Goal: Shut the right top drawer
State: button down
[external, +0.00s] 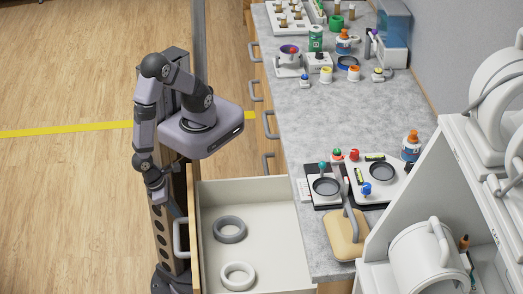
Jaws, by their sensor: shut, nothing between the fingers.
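The open drawer (270,215) is the one nearest the camera in the external view. It is pulled out to the left from under the grey counter, with its wooden front (194,250) facing my arm. A light grey handle (181,236) is on that front. A dark grey ring (230,230) and a white ring (238,275) lie inside. My gripper (176,212) points downward just outside the drawer front, near the upper end of the handle. It is shut and empty. Its fingertips are small and dark, and I cannot tell whether they touch the handle.
Further along the cabinet front are several closed drawers with handles (268,125). The grey counter (290,115) holds small lab devices and bottles. White shelving (430,190) stands at the right. The wooden floor (60,210) to the left is clear.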

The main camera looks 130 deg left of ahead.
jog(key=shift+w+a, duration=0.5)
jog(key=w+a+b, duration=0.2)
jog(key=w+a, duration=2.3)
jog(key=shift+w+a, duration=0.4)
jog(key=shift+r, duration=0.2)
